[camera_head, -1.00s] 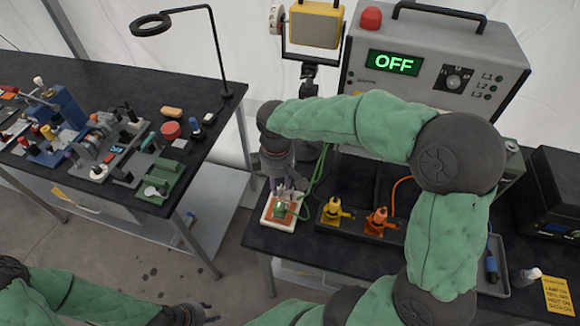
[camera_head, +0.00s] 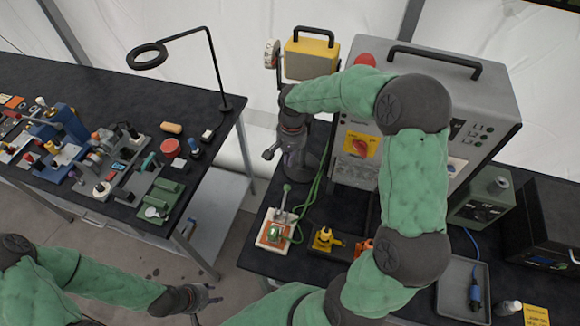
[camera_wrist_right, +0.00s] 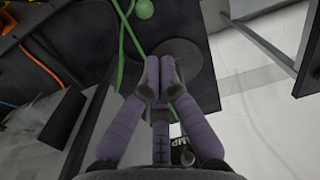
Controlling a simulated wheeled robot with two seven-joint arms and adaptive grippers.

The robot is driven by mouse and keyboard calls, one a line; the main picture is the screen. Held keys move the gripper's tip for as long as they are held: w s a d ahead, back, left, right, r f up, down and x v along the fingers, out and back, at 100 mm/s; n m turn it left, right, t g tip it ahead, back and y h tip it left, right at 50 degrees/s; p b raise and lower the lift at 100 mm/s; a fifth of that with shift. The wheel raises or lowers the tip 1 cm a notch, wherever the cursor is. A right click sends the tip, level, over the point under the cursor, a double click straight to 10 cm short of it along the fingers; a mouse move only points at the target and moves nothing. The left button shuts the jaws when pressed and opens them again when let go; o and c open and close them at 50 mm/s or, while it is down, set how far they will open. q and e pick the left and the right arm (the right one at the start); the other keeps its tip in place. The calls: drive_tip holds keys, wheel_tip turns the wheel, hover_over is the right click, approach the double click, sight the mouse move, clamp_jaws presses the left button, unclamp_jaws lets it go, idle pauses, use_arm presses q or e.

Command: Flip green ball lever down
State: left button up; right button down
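The green ball lever has a grey stick with a green ball (camera_head: 286,187) on top, on a small white and orange base (camera_head: 270,240) near the back table's left edge. The stick points up and away from me. The ball also shows at the top of the right wrist view (camera_wrist_right: 144,8). My right gripper (camera_head: 293,163) is behind the ball and apart from it. In the wrist view its purple fingertips (camera_wrist_right: 161,65) are together with nothing between them. My left gripper (camera_head: 208,299) is low over the floor gap; its finger opening is unclear.
Yellow (camera_head: 325,239) and orange (camera_head: 360,246) fixtures stand right of the lever. A grey control box (camera_head: 455,85) stands behind, its display hidden by my arm. A yellow work lamp (camera_head: 312,55) stands beside my right wrist. A cluttered table (camera_head: 60,85) is at left.

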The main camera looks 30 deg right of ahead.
drive_tip(key=shift+d, duration=0.1)
idle(0.3)
wheel_tip(320, 180, down, 10)
drive_tip(key=shift+a+b, duration=0.35)
drive_tip(key=shift+b, duration=0.1)
drive_tip(key=shift+w, duration=0.1)
idle(0.3)
